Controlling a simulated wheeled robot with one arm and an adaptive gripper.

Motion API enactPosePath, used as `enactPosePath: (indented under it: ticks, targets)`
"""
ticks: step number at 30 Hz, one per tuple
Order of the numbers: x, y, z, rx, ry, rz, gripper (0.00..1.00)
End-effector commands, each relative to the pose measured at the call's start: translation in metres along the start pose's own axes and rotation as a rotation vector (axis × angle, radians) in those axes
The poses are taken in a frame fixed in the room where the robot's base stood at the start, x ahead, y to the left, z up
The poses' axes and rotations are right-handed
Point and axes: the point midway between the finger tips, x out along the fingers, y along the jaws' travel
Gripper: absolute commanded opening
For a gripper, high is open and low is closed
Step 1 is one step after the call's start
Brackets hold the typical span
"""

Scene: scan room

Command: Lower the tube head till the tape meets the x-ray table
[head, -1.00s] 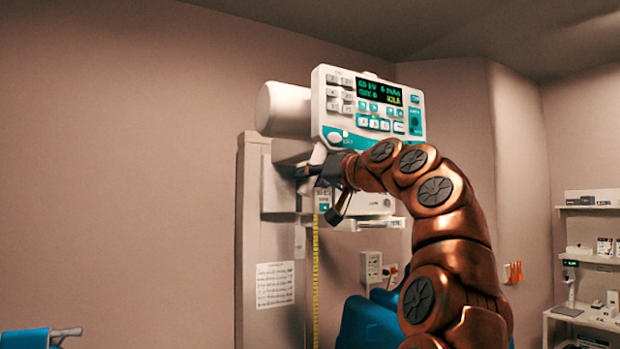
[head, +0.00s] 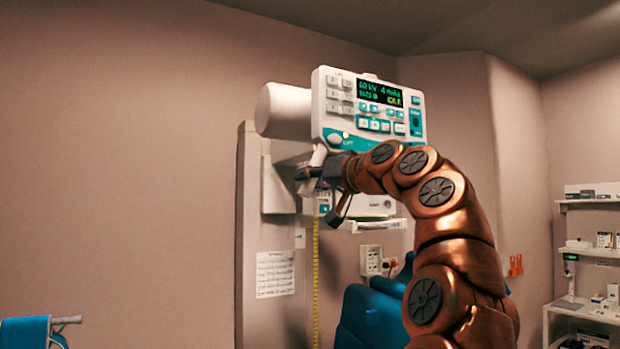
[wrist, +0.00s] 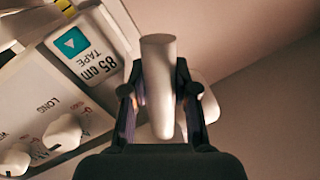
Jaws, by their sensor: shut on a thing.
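The white tube head (head: 330,110) hangs high in the head view, its teal-trimmed panel lit. My gripper (head: 316,177) is below the panel's lower left corner. In the wrist view its two dark fingers are shut on a pale round handle (wrist: 158,85), one on each side. A label beside it reads "85 cm TAPE" (wrist: 90,58). The yellow tape (head: 316,275) hangs straight down from the tube head and leaves the picture at the bottom. Its lower end is hidden. I cannot tell whether the blue padded thing (head: 367,318) is the x-ray table.
A pale column (head: 250,230) stands behind the tube head, with a printed sheet (head: 275,273) on it. A blue cloth on a rail (head: 28,331) is at lower left. Shelves with small equipment (head: 590,250) stand at right. The wall left of the column is bare.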

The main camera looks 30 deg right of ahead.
Motion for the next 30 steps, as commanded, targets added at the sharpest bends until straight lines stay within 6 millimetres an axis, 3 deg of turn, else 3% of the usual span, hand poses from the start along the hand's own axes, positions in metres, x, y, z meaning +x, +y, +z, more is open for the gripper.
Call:
enactPosePath:
  ticks: [1, 5, 16, 17, 19, 30]
  targets:
    - [0.000, 0.005, 0.013, 0.000, -0.003, -0.001, 0.00]
    - [0.001, 0.009, 0.022, 0.000, -0.004, -0.001, 0.00]
    - [0.001, 0.009, 0.021, 0.000, -0.001, -0.001, 0.00]
    - [0.001, 0.009, 0.020, 0.000, -0.001, -0.001, 0.32]
    - [0.001, 0.009, 0.020, 0.000, 0.000, -0.001, 0.39]
    - [-0.001, 0.009, 0.020, 0.001, 0.000, 0.000, 0.40]
